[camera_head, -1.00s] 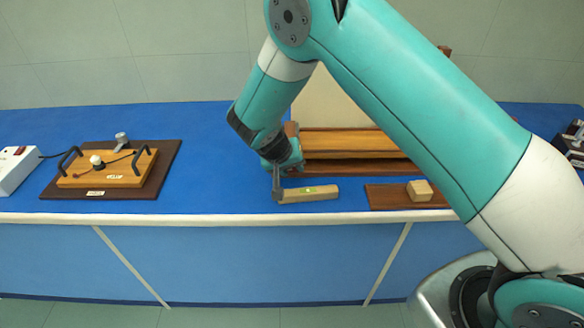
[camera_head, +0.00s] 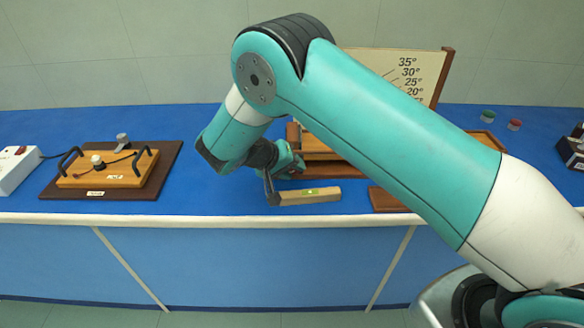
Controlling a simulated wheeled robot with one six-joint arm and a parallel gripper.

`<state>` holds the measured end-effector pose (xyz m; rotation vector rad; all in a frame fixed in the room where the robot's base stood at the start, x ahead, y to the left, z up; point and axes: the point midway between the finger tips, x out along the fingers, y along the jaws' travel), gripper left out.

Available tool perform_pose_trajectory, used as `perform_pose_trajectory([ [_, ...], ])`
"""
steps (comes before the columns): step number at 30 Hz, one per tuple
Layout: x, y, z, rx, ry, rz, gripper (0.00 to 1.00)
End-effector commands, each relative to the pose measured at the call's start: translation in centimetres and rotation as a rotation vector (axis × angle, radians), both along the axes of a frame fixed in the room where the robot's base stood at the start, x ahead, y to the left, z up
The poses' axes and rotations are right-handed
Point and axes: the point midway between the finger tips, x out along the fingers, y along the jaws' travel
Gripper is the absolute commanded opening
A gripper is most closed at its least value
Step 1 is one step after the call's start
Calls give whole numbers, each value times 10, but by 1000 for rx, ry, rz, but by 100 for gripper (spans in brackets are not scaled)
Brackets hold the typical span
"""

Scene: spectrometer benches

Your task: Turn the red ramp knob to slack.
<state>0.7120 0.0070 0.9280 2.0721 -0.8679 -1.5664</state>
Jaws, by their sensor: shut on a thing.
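The wooden ramp (camera_head: 330,170) stands on the blue bench behind my arm, with a pale angle board (camera_head: 425,75) marked in degrees at its back. My arm covers much of the ramp and the lower part of the board. My gripper (camera_head: 296,166) is at the ramp's left end, just beyond a brown upright. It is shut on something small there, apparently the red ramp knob. The knob itself is hidden by the gripper, so I cannot see its setting.
A wooden bar with a green mark (camera_head: 310,195) lies in front of the ramp, close below my gripper. A wooden panel with black handles (camera_head: 130,175) stands at the left. Green (camera_head: 487,116) and red (camera_head: 515,125) small round items stand at the back right. The bench between panel and ramp is clear.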

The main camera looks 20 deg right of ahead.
Motion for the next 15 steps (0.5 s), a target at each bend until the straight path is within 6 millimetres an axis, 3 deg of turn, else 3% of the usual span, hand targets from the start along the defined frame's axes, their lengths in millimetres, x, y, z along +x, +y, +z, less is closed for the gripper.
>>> perform_pose_trajectory([
  [3,1,0,1,1,-2,1,12],
  [4,1,0,1,1,-2,1,40],
  [6,1,0,1,1,-2,1,56],
  [7,0,0,1,1,-2,1,59],
  [15,0,0,1,1,-1,0,59],
])
